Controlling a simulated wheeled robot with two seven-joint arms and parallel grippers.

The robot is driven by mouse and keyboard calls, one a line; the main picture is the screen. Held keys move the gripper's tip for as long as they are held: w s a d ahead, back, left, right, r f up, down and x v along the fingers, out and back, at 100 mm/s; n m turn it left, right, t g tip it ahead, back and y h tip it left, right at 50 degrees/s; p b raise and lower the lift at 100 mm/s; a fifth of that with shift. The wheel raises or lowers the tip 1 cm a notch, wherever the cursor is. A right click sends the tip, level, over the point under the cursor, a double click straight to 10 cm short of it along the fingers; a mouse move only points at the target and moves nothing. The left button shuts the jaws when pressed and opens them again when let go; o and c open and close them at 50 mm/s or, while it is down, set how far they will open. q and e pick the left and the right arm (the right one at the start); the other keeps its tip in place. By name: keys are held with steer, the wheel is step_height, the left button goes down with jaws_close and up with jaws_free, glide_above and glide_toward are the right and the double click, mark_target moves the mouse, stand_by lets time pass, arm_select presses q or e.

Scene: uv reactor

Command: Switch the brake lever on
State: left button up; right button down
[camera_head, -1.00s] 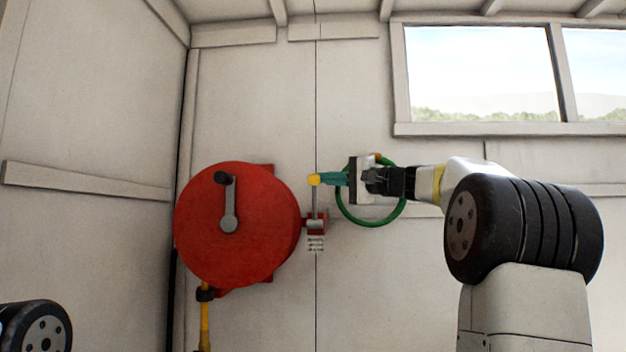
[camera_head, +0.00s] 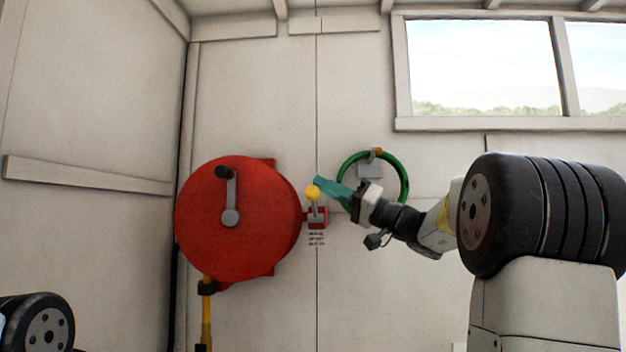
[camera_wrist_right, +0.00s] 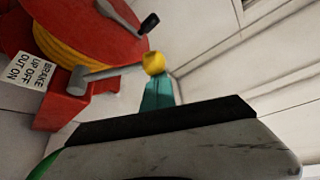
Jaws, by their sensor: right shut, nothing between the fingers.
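The brake lever (camera_head: 314,205) is a short grey rod with a yellow knob (camera_head: 313,192), on a red bracket (camera_head: 317,224) at the right side of the red reel (camera_head: 232,258). In the head view it stands up, and its rod looks shortened. The knob also shows in the right wrist view (camera_wrist_right: 154,63), where a label reads "BRAKE UP OFF OUT ON" (camera_wrist_right: 33,75). My right gripper (camera_head: 322,182) is shut and empty, with its teal fingertips just above and right of the knob. I cannot tell whether they touch it. My left gripper is not in view.

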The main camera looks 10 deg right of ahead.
steer(key=shift+s+a+f+n+g+y, duration=0.15)
steer(key=shift+s+f+n, duration=0.25)
steer(key=shift+f, duration=0.5)
steer(key=shift+s+a+f+n+g+y, duration=0.1)
steer(key=shift+s+f+n, duration=0.2)
steer(key=shift+f, duration=0.6)
steer(key=shift+s+a+f+n+g+y, duration=0.15)
steer(key=shift+s+f+n, duration=0.25)
steer(key=shift+f, duration=0.5)
steer(key=shift+f, duration=0.2)
